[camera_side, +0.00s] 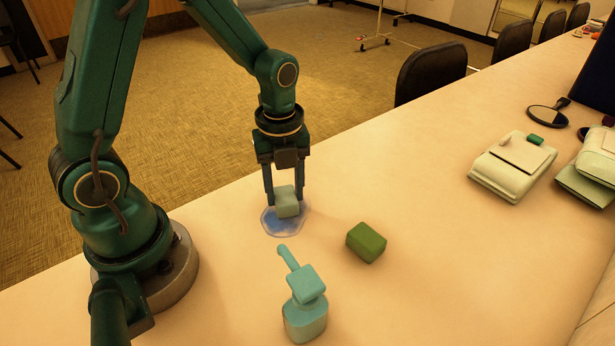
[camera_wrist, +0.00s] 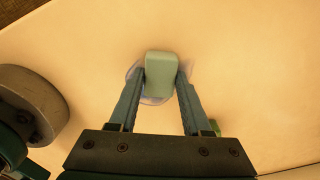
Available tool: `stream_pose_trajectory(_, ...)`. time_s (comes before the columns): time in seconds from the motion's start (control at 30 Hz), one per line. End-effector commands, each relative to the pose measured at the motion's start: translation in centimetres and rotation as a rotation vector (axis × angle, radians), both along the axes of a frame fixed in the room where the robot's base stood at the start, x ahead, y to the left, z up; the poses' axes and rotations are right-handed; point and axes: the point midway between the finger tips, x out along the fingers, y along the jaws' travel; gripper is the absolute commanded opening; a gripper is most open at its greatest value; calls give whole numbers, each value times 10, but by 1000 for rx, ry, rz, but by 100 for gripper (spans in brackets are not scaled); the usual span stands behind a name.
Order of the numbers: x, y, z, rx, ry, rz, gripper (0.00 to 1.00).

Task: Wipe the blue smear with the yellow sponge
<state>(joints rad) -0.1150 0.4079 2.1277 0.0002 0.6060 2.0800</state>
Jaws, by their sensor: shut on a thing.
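My gripper (camera_side: 285,196) is shut on a pale grey-green block (camera_side: 287,203), the sponge-like thing here; no clearly yellow sponge shows. The blue smear (camera_side: 272,223) is a small translucent patch on the table. The block is over the smear's far part and hides some of it; I cannot tell for sure whether it touches the surface. In the wrist view the block (camera_wrist: 160,68) sits between the fingertips of my gripper (camera_wrist: 161,80), with the smear's edge (camera_wrist: 134,74) showing around it.
A dark green block (camera_side: 366,242) lies right of the smear. A teal pump bottle (camera_side: 305,315) stands in front, its spout toward the smear. Pale devices (camera_side: 512,165) and a round mirror (camera_side: 546,116) are farther right. The table (camera_side: 440,260) between is clear.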

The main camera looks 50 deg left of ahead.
Motion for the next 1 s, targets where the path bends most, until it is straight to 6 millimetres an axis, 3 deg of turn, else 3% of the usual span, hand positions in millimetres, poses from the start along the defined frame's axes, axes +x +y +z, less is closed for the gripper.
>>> stream_pose_trajectory(0.73,-1,-69,0,0,1,-3,0)
stream_pose_trajectory(0.9,-17,-68,0,-1,1,0,0)
stream_pose_trajectory(1.0,-16,-59,0,0,0,7,0)
